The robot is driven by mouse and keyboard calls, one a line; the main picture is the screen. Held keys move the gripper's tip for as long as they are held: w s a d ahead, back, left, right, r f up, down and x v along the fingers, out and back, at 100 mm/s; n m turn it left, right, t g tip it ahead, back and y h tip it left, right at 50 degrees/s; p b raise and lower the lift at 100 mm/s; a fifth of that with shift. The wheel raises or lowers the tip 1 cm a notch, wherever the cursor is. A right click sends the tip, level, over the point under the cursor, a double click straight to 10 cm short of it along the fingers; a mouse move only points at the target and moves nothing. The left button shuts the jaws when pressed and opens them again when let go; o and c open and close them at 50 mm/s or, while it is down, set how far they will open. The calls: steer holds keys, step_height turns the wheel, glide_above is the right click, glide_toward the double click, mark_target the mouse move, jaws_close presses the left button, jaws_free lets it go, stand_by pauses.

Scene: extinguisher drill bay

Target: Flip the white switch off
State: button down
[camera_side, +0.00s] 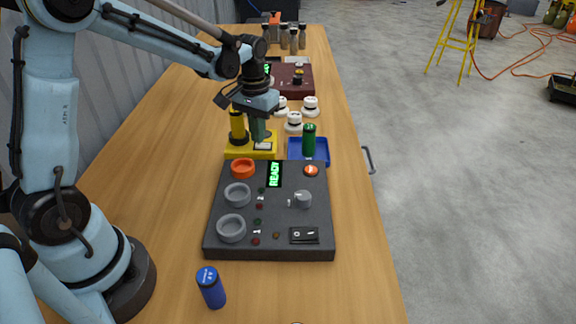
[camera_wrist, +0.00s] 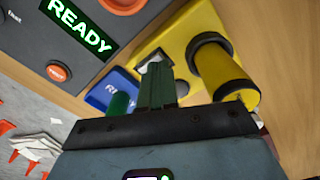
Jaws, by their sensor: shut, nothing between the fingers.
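The white switch (camera_side: 263,146) sits on the yellow base (camera_side: 236,152), to the right of an upright yellow cylinder (camera_side: 237,127). In the wrist view the white switch (camera_wrist: 152,58) shows just beyond my fingertips, partly hidden by them. My gripper (camera_side: 260,138) points down at the switch with its green fingers together and empty. In the wrist view my gripper (camera_wrist: 156,70) overlaps the near edge of the switch. I cannot tell whether it touches. Which way the switch is tipped is too small to tell.
A dark panel (camera_side: 270,215) with a lit READY display (camera_side: 274,174) lies in front. A blue tray (camera_side: 323,160) with a green cylinder (camera_side: 309,139) is just right. White knobs (camera_side: 293,121) stand behind. A blue cylinder (camera_side: 211,288) stands at the near side.

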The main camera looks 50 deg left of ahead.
steer(key=shift+f, duration=0.5)
steer(key=shift+r, duration=3.5)
steer(key=s+d+r+m+t, duration=0.1)
steer(key=s+d+m+t, duration=0.2)
steer(key=s+d+t, duration=0.4)
steer(key=s+d, duration=0.1)
steer(key=s, duration=0.4)
steer(key=shift+r, duration=0.4)
